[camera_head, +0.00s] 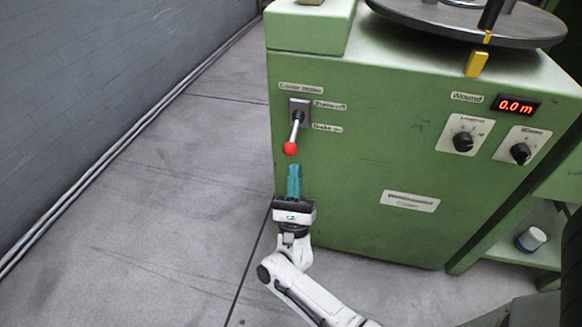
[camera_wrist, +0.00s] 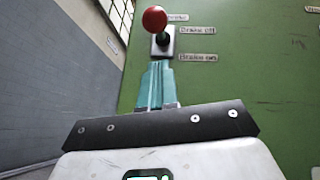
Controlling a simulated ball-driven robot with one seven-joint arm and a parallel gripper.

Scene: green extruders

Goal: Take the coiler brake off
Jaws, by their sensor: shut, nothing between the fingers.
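The coiler brake lever (camera_head: 295,132) is on the green cabinet's front, under a label reading "Coiler brake". Its red ball knob (camera_head: 290,148) hangs low, near the lower of two position labels, which looks like "Brake on". The upper label (camera_head: 329,105) seems to read "Brake off". In the wrist view the red knob (camera_wrist: 154,19) stands out in front of its plate. My gripper (camera_head: 294,168) is just below the knob, pointing up at it. Its teal fingers (camera_wrist: 156,68) are shut and empty, apart from the knob.
The green cabinet (camera_head: 350,190) carries a round metal plate (camera_head: 470,22) on top. A red display (camera_head: 516,105) reads 0.0 m above two black knobs (camera_head: 463,141). A cup (camera_head: 531,239) stands on a low shelf at right. The floor (camera_head: 150,230) at left is clear.

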